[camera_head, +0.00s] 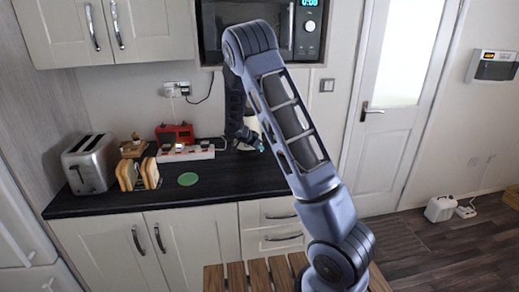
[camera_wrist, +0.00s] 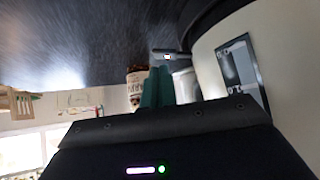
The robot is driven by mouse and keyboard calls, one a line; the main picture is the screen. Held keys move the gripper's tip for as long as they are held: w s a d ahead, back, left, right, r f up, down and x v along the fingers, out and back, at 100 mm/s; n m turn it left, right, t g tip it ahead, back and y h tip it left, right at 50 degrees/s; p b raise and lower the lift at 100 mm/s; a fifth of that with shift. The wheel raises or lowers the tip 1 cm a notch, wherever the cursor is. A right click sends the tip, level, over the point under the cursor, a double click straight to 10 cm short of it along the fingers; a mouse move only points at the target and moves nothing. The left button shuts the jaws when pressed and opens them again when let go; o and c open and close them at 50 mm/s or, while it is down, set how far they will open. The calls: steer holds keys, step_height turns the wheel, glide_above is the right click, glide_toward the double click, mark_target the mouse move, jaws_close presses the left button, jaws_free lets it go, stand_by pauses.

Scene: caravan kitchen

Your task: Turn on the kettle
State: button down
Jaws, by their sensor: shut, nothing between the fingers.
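The white kettle (camera_head: 254,124) stands at the right end of the dark counter, mostly hidden behind my arm in the head view. In the wrist view, which looks upside down, its curved cream side (camera_wrist: 285,50) fills the right, with a rectangular window panel and a black base edge. A small dark lever with a light spot (camera_wrist: 169,53), apparently its switch, sticks out near the base. My gripper (camera_wrist: 157,82) is shut and empty; its teal fingers point toward this lever from close by. I cannot tell if they touch. In the head view my gripper (camera_head: 261,147) is low beside the kettle.
A jar with a brown label (camera_wrist: 137,85) shows beside my fingers. On the counter are a toaster (camera_head: 90,163), a toast rack (camera_head: 137,174), a green disc (camera_head: 188,179), a power strip (camera_head: 186,153) and a red device (camera_head: 175,134). A microwave (camera_head: 300,28) hangs above.

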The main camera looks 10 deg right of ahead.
steer(key=shift+r, duration=0.45)
steer(key=shift+r, duration=0.3)
steer(key=s+a+r, duration=0.4)
steer(key=s+r, duration=0.2)
steer(key=r, duration=0.4)
steer(key=shift+a, duration=0.4)
steer(key=shift+r, duration=0.15)
